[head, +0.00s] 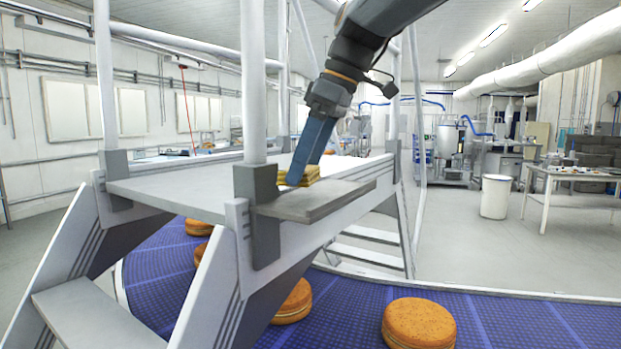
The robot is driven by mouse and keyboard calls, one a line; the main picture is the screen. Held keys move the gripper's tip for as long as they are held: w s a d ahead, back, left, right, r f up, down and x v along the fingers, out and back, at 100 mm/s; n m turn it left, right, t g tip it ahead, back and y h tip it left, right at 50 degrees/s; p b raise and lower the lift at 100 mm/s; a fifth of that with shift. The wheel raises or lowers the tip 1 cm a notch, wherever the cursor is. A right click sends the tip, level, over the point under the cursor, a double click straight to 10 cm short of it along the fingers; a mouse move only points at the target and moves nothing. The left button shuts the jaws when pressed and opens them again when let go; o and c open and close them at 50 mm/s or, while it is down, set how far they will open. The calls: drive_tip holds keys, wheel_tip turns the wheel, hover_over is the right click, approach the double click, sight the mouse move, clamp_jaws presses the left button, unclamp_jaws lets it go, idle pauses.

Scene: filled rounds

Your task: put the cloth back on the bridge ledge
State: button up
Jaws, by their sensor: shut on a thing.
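The cloth (309,174) is a folded, yellowish pad with layered edges. It is at the inner end of the grey bridge ledge (325,203), close to a white post. My gripper (294,178) comes down from above with its blue fingers and is shut on the cloth.
The white bridge (175,187) has posts, rails and steps (95,315). Below it runs a blue conveyor belt (350,297) with several round filled biscuits, one (419,323) in front. A white bin (496,197) and a table (565,176) stand far right. The ledge's outer end is clear.

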sight(313, 169)
drive_tip(key=shift+f+p, duration=0.35)
drive_tip(key=shift+f, duration=1.3)
drive_tip(key=shift+d+f, duration=0.1)
drive_tip(key=o, duration=1)
drive_tip(key=b+v, duration=0.2)
drive_tip(key=v, duration=1)
